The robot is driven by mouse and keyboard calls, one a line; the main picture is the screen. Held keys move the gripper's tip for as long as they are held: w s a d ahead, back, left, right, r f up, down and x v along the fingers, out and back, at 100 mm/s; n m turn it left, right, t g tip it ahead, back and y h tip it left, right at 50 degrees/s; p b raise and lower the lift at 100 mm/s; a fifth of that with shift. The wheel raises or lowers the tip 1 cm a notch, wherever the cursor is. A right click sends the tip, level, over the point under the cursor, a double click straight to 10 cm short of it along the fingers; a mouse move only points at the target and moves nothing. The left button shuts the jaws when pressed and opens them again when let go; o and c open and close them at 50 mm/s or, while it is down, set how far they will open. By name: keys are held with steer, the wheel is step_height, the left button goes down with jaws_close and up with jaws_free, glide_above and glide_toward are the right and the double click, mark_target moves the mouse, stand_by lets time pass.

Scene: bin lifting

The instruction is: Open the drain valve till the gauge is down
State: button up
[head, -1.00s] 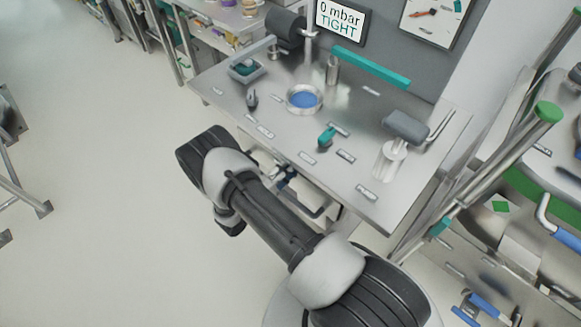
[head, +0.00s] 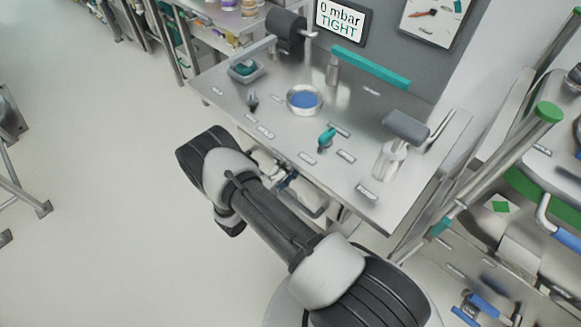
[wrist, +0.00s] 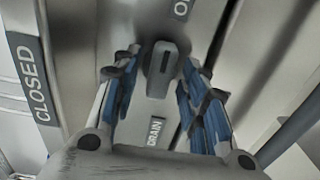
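The drain valve's grey handle (wrist: 160,75) shows in the wrist view, its narrow end toward the DRAIN label (wrist: 155,136). A CLOSED label (wrist: 33,80) is at left; another label (wrist: 183,7), cut off after its first letter, is at the top. My gripper (wrist: 160,88) has its blue-padded fingers on either side of the handle, with gaps showing, so it is open around it. In the head view my gripper (head: 286,178) is partly hidden below the bench's front edge. The gauge display (head: 340,20) reads "0 mbar TIGHT".
The steel bench (head: 225,95) carries a round blue-centred port (head: 304,99), a teal knob (head: 326,139), a teal bar (head: 371,66) and a grey-handled lever (head: 405,127). A rail with a green cap (head: 549,111) stands at right.

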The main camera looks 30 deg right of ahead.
steer(key=v, duration=1.2)
stand_by(0.4)
steer(key=s+d+r+m+g+y, duration=0.2)
steer(key=s+r+g+y, duration=0.15)
steer(key=r, duration=0.75)
steer(key=s+d+r+m+g+y, duration=0.25)
steer(key=r+g, duration=0.25)
steer(key=r, duration=0.6)
steer(key=s+a+r+t+y, duration=0.2)
steer(key=s+r+t+y, duration=0.1)
steer(key=s+r+y, duration=0.2)
steer(key=s+a+r+t+y, duration=0.3)
steer(key=s+r+y, duration=0.3)
steer(key=s+r, duration=0.2)
steer(key=shift+s+a+r+n+t, duration=0.3)
steer(key=shift+s+t, duration=0.25)
steer(key=shift+s, duration=0.35)
